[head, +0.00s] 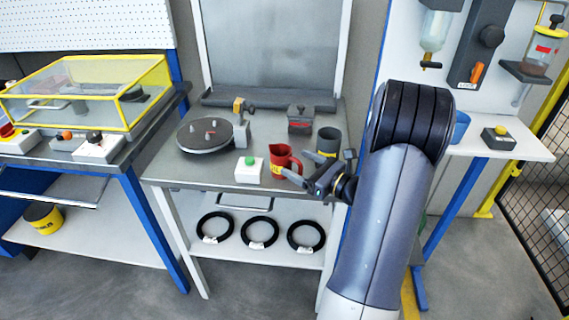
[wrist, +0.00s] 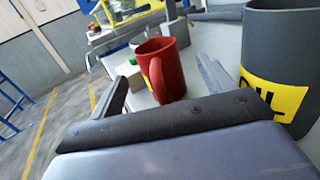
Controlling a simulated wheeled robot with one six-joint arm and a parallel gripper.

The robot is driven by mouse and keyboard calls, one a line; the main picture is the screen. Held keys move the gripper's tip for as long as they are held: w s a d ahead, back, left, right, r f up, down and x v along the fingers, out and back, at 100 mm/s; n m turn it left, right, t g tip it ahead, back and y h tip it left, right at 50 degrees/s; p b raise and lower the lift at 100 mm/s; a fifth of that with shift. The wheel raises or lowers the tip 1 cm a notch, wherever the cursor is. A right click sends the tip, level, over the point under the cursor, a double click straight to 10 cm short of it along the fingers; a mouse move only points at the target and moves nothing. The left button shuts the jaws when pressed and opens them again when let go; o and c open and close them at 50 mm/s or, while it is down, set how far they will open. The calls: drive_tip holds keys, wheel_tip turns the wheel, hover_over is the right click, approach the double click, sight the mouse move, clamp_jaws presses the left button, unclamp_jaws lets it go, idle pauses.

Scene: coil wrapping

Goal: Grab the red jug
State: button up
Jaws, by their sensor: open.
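The red jug (head: 281,159) stands upright near the front edge of the middle grey table (head: 191,169), with a yellow label low on its side. In the wrist view the red jug (wrist: 163,72) is ahead, with its handle facing the camera, between the directions of the two fingers. My gripper (head: 306,176) is open and empty, just right of the jug in the head view. My gripper's fingers (wrist: 160,88) show on both sides of the jug in the wrist view. I cannot tell whether either finger touches it.
A grey container (head: 329,142) with a yellow label stands close behind my gripper; it is large at right in the wrist view (wrist: 277,50). A white box with a green button (head: 248,171) is left of the jug. A round turntable (head: 207,137) is farther left.

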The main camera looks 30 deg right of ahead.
sight(290, 160)
drive_tip(key=x, duration=0.4)
drive_tip(key=shift+w+a+f+p, duration=0.1)
drive_tip(key=shift+w+a+p, duration=0.1)
drive_tip(key=shift+p, duration=0.1)
drive_tip(key=c, duration=1.1)
